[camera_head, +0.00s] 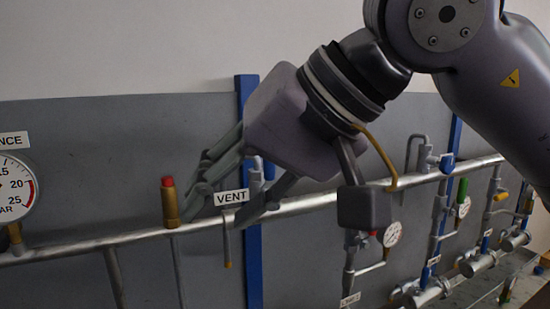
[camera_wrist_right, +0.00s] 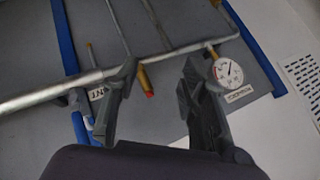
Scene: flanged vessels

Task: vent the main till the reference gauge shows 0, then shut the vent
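The whole dial (camera_wrist_right: 228,72) shows in the wrist view, too small to read. The VENT label (camera_head: 231,197) hangs at the main pipe (camera_head: 110,240). The vent fitting (camera_head: 256,178) beside it is partly hidden by my gripper, so its handle position cannot be told. My right gripper (camera_head: 220,207) is open and empty in front of the label, fingers apart. My left gripper is out of view.
A brass fitting with a red top (camera_head: 169,201) stands on the pipe left of the label, close to my right fingers. A blue post (camera_head: 253,270) runs behind the pipe. Several branch lines with small gauges (camera_head: 392,234) and valves stand at the right.

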